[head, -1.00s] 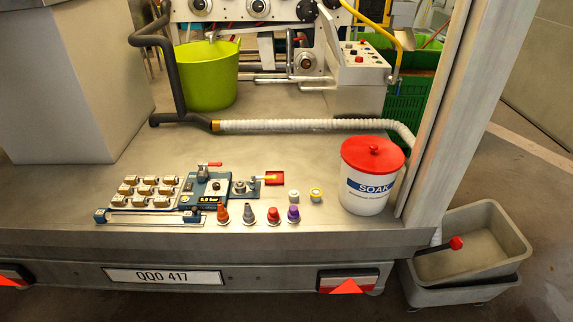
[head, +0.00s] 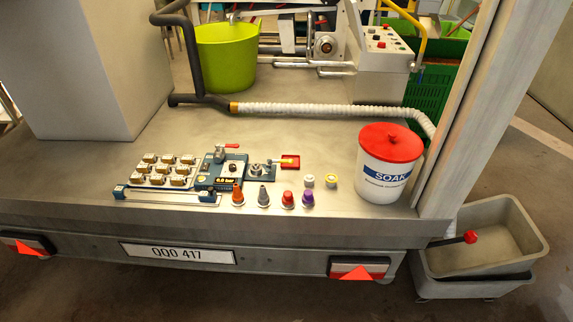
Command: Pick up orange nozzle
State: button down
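The orange nozzle (head: 238,195) is a small cone standing upright near the front edge of the trailer bed (head: 320,130). It is the leftmost of a short row of nozzles. A grey nozzle (head: 263,197) stands just to its right, then a red one (head: 287,199) and a purple one (head: 307,199). A blue fixture (head: 228,170) with a display and a red-handled lever stands just behind and to the left of the orange nozzle. My gripper is not in view.
Brass-coloured blocks (head: 165,170) sit left of the fixture. A white SOAK bucket (head: 388,165) with a red lid stands at right. A pale ribbed hose (head: 330,109) crosses behind. A green tub (head: 227,55) stands farther back. The trailer's front edge is close to the nozzles.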

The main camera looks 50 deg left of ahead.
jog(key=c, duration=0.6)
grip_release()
